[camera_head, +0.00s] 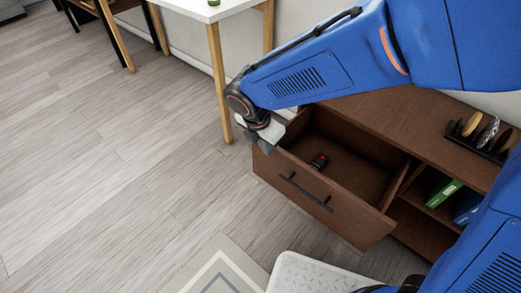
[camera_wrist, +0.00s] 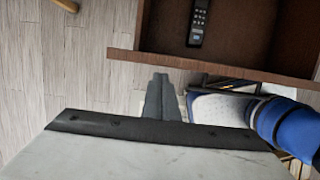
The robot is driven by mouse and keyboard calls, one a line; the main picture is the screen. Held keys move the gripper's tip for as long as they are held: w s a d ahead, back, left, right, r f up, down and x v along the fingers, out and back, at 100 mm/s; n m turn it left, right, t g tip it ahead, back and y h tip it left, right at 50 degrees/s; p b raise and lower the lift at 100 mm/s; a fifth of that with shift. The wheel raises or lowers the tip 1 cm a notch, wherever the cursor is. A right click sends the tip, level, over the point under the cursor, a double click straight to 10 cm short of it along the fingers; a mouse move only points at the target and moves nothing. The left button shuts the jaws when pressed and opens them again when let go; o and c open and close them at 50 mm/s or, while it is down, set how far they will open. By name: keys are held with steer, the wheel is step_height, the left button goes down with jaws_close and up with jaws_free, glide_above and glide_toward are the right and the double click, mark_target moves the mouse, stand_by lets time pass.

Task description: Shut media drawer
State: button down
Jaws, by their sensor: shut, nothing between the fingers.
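The media drawer (camera_head: 325,197) is a brown wooden drawer pulled out from the low cabinet, with a black bar handle (camera_head: 304,191) on its front. A small dark remote (camera_head: 319,161) lies inside it; the remote also shows in the wrist view (camera_wrist: 198,22). My gripper (camera_head: 265,142) is shut and empty, at the drawer's left front corner. In the wrist view its closed fingers (camera_wrist: 161,98) sit just outside the drawer's front panel (camera_wrist: 215,66). Whether they touch the panel I cannot tell.
The brown cabinet (camera_head: 405,115) stands along the wall, with a rack of discs (camera_head: 483,135) on top and green (camera_head: 444,193) and blue items on its open shelf. A white table (camera_head: 205,8) with wooden legs stands at the back left. The floor (camera_head: 100,170) at left is clear.

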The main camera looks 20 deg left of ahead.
steer(key=shift+w+d, duration=0.1)
steer(key=shift+w, duration=0.2)
steer(key=w+d, duration=0.3)
steer(key=w, duration=0.7)
steer(key=w+d, duration=0.4)
steer(key=w, duration=0.7)
steer(key=shift+d, duration=0.3)
